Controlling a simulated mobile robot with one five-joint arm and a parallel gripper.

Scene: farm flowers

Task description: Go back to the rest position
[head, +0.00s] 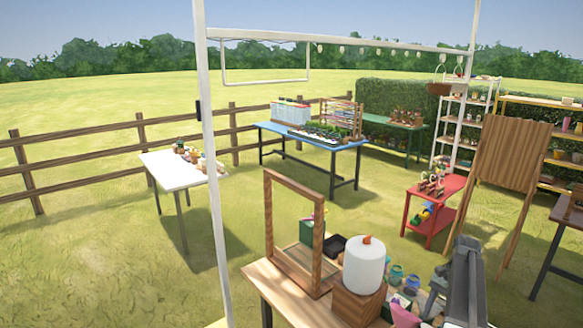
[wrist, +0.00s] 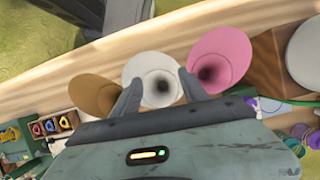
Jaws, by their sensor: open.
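My gripper (wrist: 160,78) is open in the wrist view, with its two grey fingers apart and no object held between them. Beyond the fingers, a white flared cone (wrist: 151,70) shows, partly covered by them. A tan cone (wrist: 92,95) is to its left and a pink cone (wrist: 220,55) to its right. Whether the fingers touch the white cone cannot be told. In the head view my grey arm is over the right part of the near wooden table (head: 262,272); the fingertips are not clear there.
On the near table stand a wooden frame (head: 268,222), a white jug (head: 364,262) on a wooden block (head: 357,305) and small jars (head: 396,273). A white post (head: 210,150) rises at left. A red cart (head: 440,187) and wooden board (head: 510,155) stand behind. Open grass lies left.

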